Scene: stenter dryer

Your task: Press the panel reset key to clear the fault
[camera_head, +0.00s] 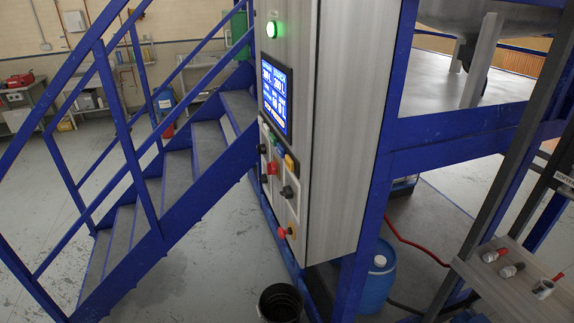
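The control panel (276,170) is on the narrow front face of a grey cabinet (345,120) in the middle of the head view, seen at a steep angle. It carries a lit blue screen (275,94) with white text, too small to read surely. Below the screen are small keys and knobs: a green key (272,138), a yellow key (289,162), a red knob (271,168) and several black knobs (287,191). A red knob on yellow (283,233) sits lowest. A green lamp (273,29) glows above. I cannot tell which key is the reset key. Neither gripper shows.
Blue-railed stairs (165,190) rise left of the cabinet. A black bucket (280,302) stands on the floor below the panel. A blue drum (378,276) stands behind the cabinet. A shelf (525,290) with small parts is at lower right. The floor at lower left-centre is clear.

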